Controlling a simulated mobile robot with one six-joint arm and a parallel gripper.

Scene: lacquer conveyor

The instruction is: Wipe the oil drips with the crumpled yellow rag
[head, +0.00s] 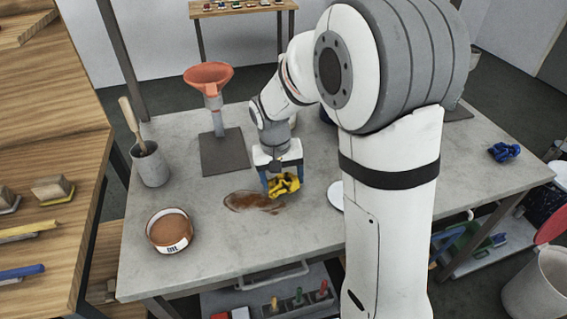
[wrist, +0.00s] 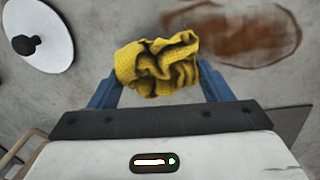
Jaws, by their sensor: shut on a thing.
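The crumpled yellow rag (head: 284,184) is between the blue fingers of my gripper (head: 283,178), which is shut on it. It also shows in the wrist view (wrist: 157,64), bunched between the fingertips. The brown oil drips (head: 250,201) form a smeared patch on the grey table, just left of the rag in the head view. In the wrist view the oil patch (wrist: 245,36) lies beyond the rag to the upper right. The rag is at the patch's right end; I cannot tell whether it touches the table.
On the grey table (head: 310,235) stand a brown-filled bowl (head: 170,247), a grey pot (head: 150,165) with a wooden handle, and a red funnel (head: 209,77) on a stand. A white lid with a black knob (wrist: 38,35) lies nearby. A blue cloth (head: 504,152) lies far right.

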